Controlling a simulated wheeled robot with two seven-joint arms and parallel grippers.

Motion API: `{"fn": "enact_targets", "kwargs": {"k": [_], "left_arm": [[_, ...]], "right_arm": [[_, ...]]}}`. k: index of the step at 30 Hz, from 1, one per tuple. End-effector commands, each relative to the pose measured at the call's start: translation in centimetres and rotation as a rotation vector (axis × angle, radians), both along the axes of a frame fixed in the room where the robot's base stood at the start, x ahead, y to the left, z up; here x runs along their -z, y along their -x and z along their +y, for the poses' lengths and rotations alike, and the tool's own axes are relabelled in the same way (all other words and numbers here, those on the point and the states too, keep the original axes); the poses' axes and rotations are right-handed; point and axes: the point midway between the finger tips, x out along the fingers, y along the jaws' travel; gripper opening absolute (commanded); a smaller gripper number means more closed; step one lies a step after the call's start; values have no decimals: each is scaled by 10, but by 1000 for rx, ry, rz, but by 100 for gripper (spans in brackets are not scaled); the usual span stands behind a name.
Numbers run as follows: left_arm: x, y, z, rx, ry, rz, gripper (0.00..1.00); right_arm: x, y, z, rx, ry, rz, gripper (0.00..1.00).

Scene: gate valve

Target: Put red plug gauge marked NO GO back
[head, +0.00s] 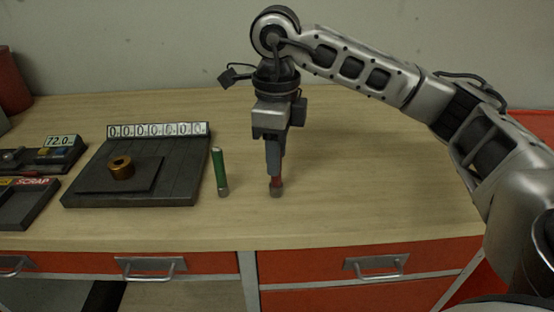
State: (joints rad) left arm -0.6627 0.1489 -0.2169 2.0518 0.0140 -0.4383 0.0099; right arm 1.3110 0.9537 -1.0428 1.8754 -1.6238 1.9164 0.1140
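The red plug gauge (276,182) stands upright on the wooden bench, with only its lower red part and metal end showing. My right gripper (275,172) points straight down over it, and its fingers hide the upper part of the gauge. The fingers are seen nearly edge-on, so I cannot tell whether they are closed on the gauge. A green plug gauge (220,172) stands upright to the left, apart from the gripper. My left gripper is out of view. No NO GO marking is readable.
A dark plate with a digit row (75,186) carries a brass ring (121,168). At the left are a device reading 72.0 (59,142) and a tray marked SCRAP (32,204). The bench (380,200) is clear to the right. Red drawers (340,264) are below.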

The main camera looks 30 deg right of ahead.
Motion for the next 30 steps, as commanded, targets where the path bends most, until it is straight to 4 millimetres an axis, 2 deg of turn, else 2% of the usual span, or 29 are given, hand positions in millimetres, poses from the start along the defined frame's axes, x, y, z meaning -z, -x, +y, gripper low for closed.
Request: {"fn": "enact_targets", "kwargs": {"k": [5,6,12,18,30], "left_arm": [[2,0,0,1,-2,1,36],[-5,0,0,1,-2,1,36],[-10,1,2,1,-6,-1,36],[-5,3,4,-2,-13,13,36],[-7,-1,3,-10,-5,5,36]], "right_arm": [[-42,-1,1,0,-2,-6,37],[-55,-1,0,1,0,-6,37],[-88,-1,0,1,1,-4,37],[-99,0,0,1,1,-1,37],[-98,0,0,0,1,1,37]]}}
